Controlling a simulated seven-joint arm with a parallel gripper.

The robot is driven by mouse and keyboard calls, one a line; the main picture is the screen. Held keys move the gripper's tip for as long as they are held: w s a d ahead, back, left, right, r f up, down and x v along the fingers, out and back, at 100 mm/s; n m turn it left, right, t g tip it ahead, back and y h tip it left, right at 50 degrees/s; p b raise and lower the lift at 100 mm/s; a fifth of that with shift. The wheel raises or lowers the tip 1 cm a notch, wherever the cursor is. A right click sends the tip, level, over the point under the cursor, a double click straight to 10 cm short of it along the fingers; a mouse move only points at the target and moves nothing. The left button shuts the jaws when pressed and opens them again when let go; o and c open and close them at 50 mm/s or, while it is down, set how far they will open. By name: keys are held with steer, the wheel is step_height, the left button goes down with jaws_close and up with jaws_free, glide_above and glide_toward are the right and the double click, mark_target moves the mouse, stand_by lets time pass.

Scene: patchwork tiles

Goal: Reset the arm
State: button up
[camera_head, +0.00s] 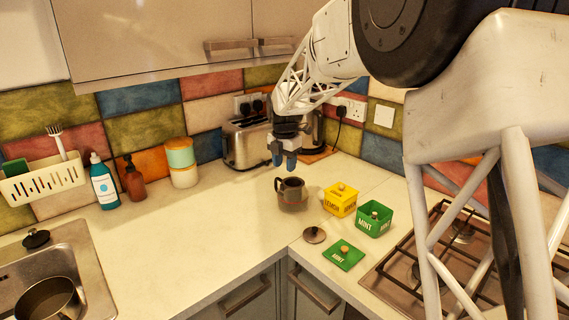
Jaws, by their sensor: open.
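My gripper (284,160) hangs in the air over the counter, pointing down, with its blue-tipped fingers open and empty. It is just above and behind a dark mug (290,192) on the counter and appears clear of it. My white lattice arm (330,50) reaches in from the upper right.
A yellow lemon box (340,200), a green mint box (374,220), a green mint lid (343,255) and a small round lid (314,235) lie near the mug. A toaster (247,143) stands behind; a hob (420,270) is right, a sink (88,262) left. The left-middle counter is clear.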

steer(key=s+d+r+m+t, duration=0.1)
steer(key=s+d+r+m, duration=0.3)
steer(key=s+d+m, duration=0.5)
steer(key=s+d+r+m, duration=0.5)
steer(key=s+d, duration=0.1)
steer(key=s, duration=0.7)
steer(key=s+d+f+m, duration=0.2)
steer(key=s+m, duration=0.3)
steer(key=s, duration=0.4)
steer(key=s+d+f+m+t, duration=0.1)
steer(key=s+d+f+m, duration=0.1)
steer(key=s+m, duration=0.3)
steer(key=s+d+f+m, duration=0.1)
steer(key=s+d+m, duration=0.3)
steer(key=s, duration=0.9)
steer(key=shift+s+d+f+m+t, duration=0.2)
steer(key=shift+f+m+t, duration=0.15)
steer(key=shift+m, duration=0.35)
